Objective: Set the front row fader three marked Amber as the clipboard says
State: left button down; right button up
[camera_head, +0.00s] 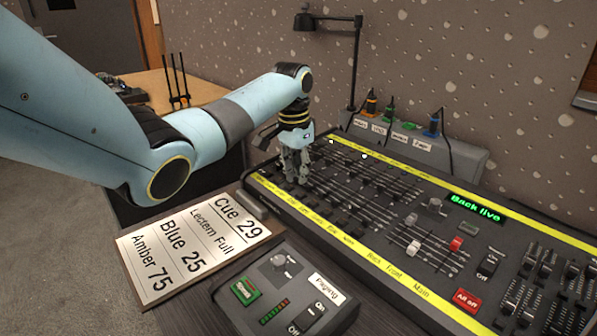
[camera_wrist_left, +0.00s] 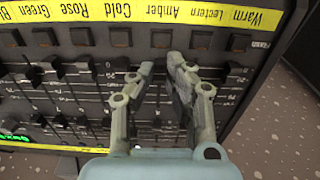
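The clipboard (camera_head: 190,250) lies at the lower left and reads "Cue 29, Lectern Full, Blue 25, Amber 75". The lighting desk (camera_head: 330,232) has rows of sliders along a yellow label strip. In the left wrist view the strip is upside down, with the Amber label (camera_wrist_left: 163,12) third from the right after Warm and Lectern. My left gripper (camera_head: 293,178) points down at the desk's left end. In the left wrist view its fingertips (camera_wrist_left: 161,66) are apart, on either side of the Amber column, low over the front row. The Amber fader's cap is not clear between them. My right gripper is not in view.
Neighbouring front row caps, such as Warm's (camera_wrist_left: 237,72) and Rose's (camera_wrist_left: 84,66), stand close by. A paging box (camera_head: 283,290) sits in front of the desk. A lamp (camera_head: 355,60) and a grey tagged box (camera_head: 412,145) stand behind it.

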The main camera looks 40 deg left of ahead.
aim_at(313, 175)
pick_arm(q)
jog(key=shift+w+d+r+b, duration=0.1)
jog(key=shift+w+b, duration=0.65)
jog(key=shift+w, duration=0.35)
jog(key=shift+w+d+r+b, duration=0.1)
jog(key=shift+w+b, duration=0.65)
jog(key=shift+w, duration=0.35)
jog(key=c, duration=1.6)
grip_release()
notch_tip(313, 175, up, 3)
jog(key=p, duration=0.3)
jog(key=shift+f, duration=0.25)
notch_tip(313, 175, up, 12)
jog(key=s, duration=0.1)
